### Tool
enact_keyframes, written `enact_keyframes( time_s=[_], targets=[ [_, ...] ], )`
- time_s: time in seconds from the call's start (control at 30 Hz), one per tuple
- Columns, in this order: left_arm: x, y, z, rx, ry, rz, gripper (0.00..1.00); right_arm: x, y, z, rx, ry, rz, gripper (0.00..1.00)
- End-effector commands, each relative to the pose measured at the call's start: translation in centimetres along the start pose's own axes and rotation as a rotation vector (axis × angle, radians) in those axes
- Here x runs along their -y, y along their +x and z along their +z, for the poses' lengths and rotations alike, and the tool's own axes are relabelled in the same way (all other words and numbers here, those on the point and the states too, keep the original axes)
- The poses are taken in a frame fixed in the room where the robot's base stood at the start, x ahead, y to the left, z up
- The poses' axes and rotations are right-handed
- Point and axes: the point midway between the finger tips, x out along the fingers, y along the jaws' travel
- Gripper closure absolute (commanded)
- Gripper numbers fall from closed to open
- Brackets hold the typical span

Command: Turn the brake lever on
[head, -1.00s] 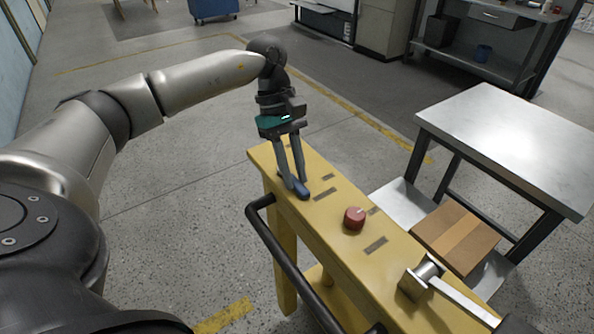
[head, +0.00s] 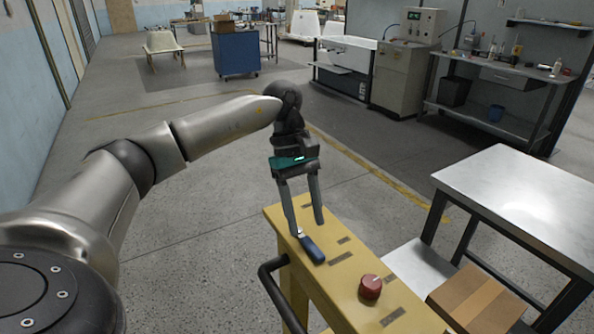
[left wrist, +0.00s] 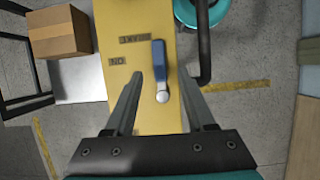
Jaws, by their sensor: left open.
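The brake lever has a blue handle (head: 312,249) on top of the yellow cart (head: 283,219), near its far end. In the left wrist view the blue handle (left wrist: 158,58) runs up the picture from a round silver knob, with "BRAKE" and "ON" labels (left wrist: 118,61) to its left. My left gripper (head: 308,229) is open and points down over the lever. In the left wrist view the gripper (left wrist: 160,75) has one finger on each side of the lever, with gaps showing. Contact is not visible. My right gripper is not in view.
A red knob (head: 370,286) stands on the cart top nearer to me. A black rail (head: 272,279) runs along the cart's left side. A cardboard box (head: 473,299) and a metal table (head: 520,198) are at the right. The floor left of the cart is clear.

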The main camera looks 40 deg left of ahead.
Motion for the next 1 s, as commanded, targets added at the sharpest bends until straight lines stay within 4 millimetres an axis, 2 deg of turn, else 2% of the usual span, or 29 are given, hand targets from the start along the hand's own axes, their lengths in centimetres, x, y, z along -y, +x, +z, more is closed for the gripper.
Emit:
enact_keyframes(
  time_s=[0.03,0.2,0.43,0.63,1.0],
  targets=[
    [-0.1,-1.6,0.1,0.0,0.0,0.007,0.45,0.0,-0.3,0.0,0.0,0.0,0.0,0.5],
    [-0.1,-5.8,0.1,0.001,0.0,0.005,0.45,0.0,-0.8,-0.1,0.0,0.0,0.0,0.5],
    [-0.1,-10.0,0.1,0.001,0.0,0.003,0.45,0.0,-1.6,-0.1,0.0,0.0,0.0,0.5],
    [0.0,-11.2,0.1,0.0,0.001,0.001,0.45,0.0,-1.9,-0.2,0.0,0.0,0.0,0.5],
    [0.0,-11.3,0.0,0.001,0.0,-0.001,0.45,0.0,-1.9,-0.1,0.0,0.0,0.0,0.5]
  ],
)
